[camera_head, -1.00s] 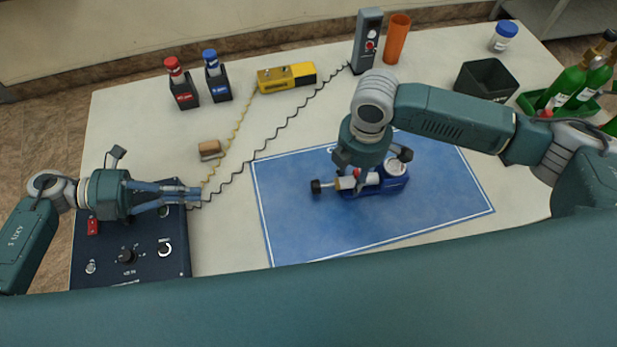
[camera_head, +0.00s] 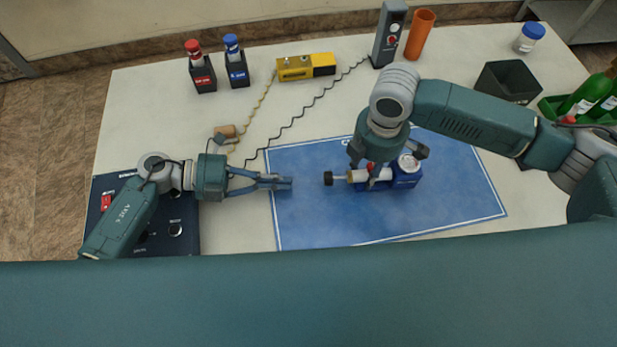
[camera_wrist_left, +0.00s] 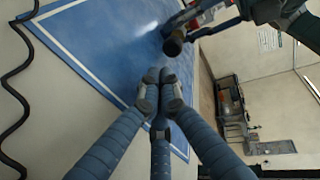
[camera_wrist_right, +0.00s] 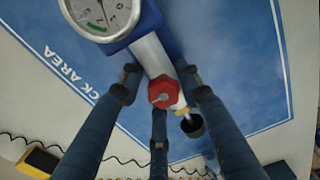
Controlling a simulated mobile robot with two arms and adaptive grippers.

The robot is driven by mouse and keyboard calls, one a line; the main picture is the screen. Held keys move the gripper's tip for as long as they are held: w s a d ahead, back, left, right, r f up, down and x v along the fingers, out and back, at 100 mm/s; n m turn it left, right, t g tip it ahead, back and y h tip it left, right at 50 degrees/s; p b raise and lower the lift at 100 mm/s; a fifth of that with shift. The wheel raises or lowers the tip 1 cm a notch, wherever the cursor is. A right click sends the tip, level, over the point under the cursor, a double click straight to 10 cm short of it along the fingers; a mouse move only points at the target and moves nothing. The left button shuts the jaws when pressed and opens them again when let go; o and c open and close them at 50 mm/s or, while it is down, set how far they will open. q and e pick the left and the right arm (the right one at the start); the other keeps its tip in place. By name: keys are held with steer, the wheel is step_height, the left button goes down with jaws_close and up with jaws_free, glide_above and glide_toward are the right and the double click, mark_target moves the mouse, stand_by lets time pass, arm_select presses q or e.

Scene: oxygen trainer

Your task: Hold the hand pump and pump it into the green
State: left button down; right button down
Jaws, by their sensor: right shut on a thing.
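The hand pump has a blue body (camera_head: 406,176) with a round white gauge, a pale barrel (camera_head: 358,175), a red knob and a black end handle (camera_head: 328,178) pointing left. It is over the blue mat (camera_head: 320,218). My right gripper (camera_wrist_right: 163,85) is shut on the barrel, beside the red knob (camera_wrist_right: 163,92). The gauge (camera_wrist_right: 100,14) shows a green band in the right wrist view, cut off at the top. My left gripper (camera_head: 288,183) is shut and empty over the mat's left edge, a short gap left of the black handle, which also shows in the left wrist view (camera_wrist_left: 173,45).
A dark control box (camera_head: 180,232) sits at the left, partly under my left arm. Red-capped (camera_head: 201,72) and blue-capped (camera_head: 236,66) bottles, a yellow device (camera_head: 306,67), a grey meter (camera_head: 389,35) and an orange cup (camera_head: 420,33) stand behind. A black bin (camera_head: 508,82) is at right.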

mark_target(325, 179)
arm_select(q)
steer(key=x, duration=0.5)
steer(key=shift+d+r, duration=0.3)
steer(key=shift+d, duration=0.15)
arm_select(e)
steer(key=shift+s+f, duration=0.25)
steer(key=shift+f, duration=0.05)
arm_select(q)
steer(key=shift+d, duration=0.5)
steer(key=shift+d, duration=1.9)
steer(key=a, duration=0.4)
steer(key=shift+s+a, duration=0.1)
steer(key=shift+a, duration=0.15)
steer(key=v, duration=1.9)
steer(key=shift+a+r, duration=0.2)
steer(key=shift+a, duration=0.1)
